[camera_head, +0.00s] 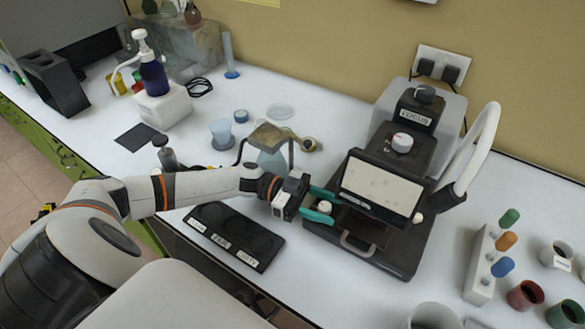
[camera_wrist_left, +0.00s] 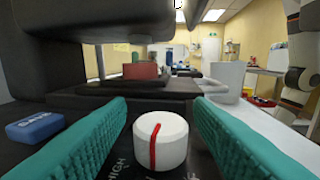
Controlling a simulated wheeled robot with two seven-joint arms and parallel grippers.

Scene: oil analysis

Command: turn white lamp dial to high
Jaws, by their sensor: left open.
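The white lamp dial (camera_wrist_left: 161,140) is a round white knob with a red line, set on a dark panel. The word HIGH is printed on the panel to its left in the left wrist view. The red line stands nearly upright in that view. The dial also shows in the head view (camera_head: 325,207), low on the left of the black microscope-like device (camera_head: 375,262). My left gripper (camera_head: 322,204) has green fingers and is open, with one finger on either side of the dial. In the left wrist view the fingers (camera_wrist_left: 160,130) look apart from it. My right gripper is not in view.
A blue labelled button (camera_wrist_left: 35,126) lies left of the fingers. The device's tilted pale plate (camera_head: 381,187) overhangs beside my gripper. A rack with coloured-cap tubes (camera_head: 482,268) and cups stand to the right.

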